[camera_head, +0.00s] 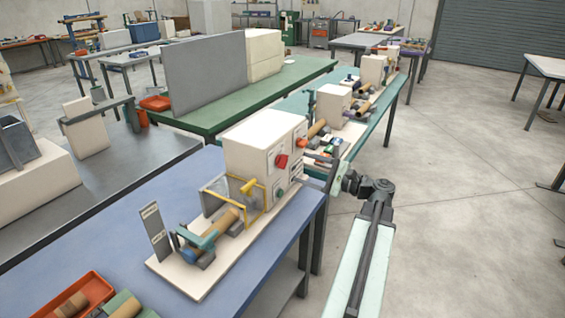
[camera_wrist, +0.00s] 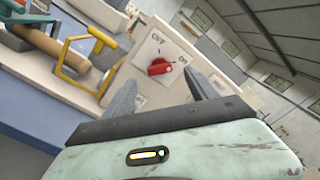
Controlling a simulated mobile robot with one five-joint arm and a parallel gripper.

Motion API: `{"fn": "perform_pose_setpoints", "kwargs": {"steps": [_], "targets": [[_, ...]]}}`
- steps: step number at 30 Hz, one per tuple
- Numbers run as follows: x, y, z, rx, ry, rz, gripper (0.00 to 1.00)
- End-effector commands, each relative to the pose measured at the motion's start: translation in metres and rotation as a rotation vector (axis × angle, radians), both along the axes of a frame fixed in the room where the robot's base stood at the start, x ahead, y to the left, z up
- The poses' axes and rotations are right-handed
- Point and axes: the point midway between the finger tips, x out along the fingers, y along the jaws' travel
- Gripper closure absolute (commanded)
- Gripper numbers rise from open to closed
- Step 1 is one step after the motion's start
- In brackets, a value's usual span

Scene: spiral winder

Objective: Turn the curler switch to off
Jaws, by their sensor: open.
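The winder's cream housing (camera_head: 262,143) stands on a cream base on the blue table. On its face is a red rotary switch (camera_head: 281,160) on a white plate. The wrist view shows this red switch (camera_wrist: 160,67) close up, with OFF printed above it and ON to its right. Its handle lies roughly toward the ON side. My gripper (camera_head: 318,170) is at the right of the housing, in front of its face. In the wrist view its fingers are spread, empty, with the switch beyond the gap between them and apparently not touched.
A second, orange-red knob (camera_head: 302,142) sits farther along the same face, and a green button (camera_head: 280,193) is below the red switch. A yellow guard frame (camera_head: 250,190) and a brown roll (camera_head: 228,219) are at the left.

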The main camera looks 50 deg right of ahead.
Motion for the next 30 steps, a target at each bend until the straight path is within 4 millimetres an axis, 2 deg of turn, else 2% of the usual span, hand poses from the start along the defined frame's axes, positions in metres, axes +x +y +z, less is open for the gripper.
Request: {"fn": "perform_pose_setpoints", "kwargs": {"steps": [7, 12, 22, 28, 29, 30], "targets": [[0.044, 0.012, 0.0, -0.002, 0.001, 0.006, 0.33], [0.066, 0.016, 0.0, -0.003, 0.002, 0.003, 0.33], [0.072, 0.018, 0.0, -0.003, 0.002, 0.003, 0.33], [0.072, 0.019, 0.0, -0.003, 0.002, 0.003, 0.88], [0.072, 0.019, 0.0, -0.003, 0.002, 0.003, 0.95], [0.074, 0.016, 0.0, -0.003, 0.001, 0.006, 0.95]]}}
